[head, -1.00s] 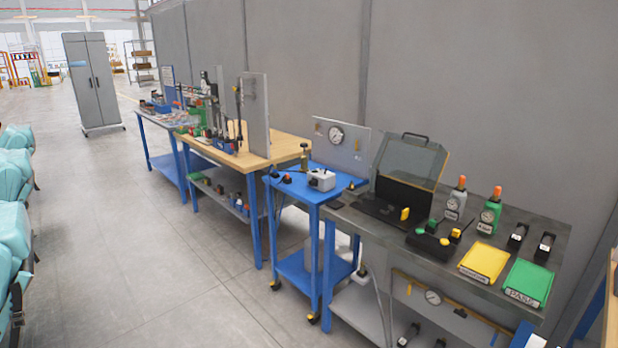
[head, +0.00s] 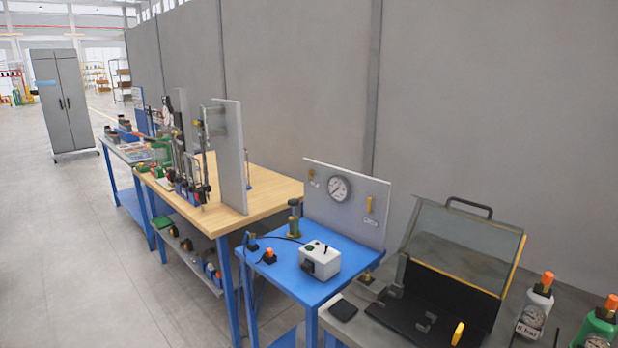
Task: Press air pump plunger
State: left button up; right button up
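A small upright brass-coloured cylinder with a dark knob on top (head: 294,218) stands on the blue cart (head: 300,272) in the head view. It looks like a pump with a plunger, but it is too small to be sure. A grey-white box (head: 320,260) with a green button and a small black lever stands in front of it. A panel (head: 346,205) with a round gauge (head: 339,188) rises at the cart's back edge. Neither of my grippers is in view.
A wooden-topped bench (head: 270,190) with a grey upright plate (head: 230,155) stands left of the cart. A grey bench with an open black case (head: 440,300) and gauge bottles (head: 536,308) adjoins it on the right. The floor at left (head: 70,250) is clear.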

aim_at(292, 202)
jog(key=i+j+z, duration=0.15)
jog(key=i+j, duration=0.4)
jog(key=i, duration=0.2)
jog(key=i+j+z, duration=0.15)
jog(key=i+j, duration=0.45)
jog(key=i, duration=0.05)
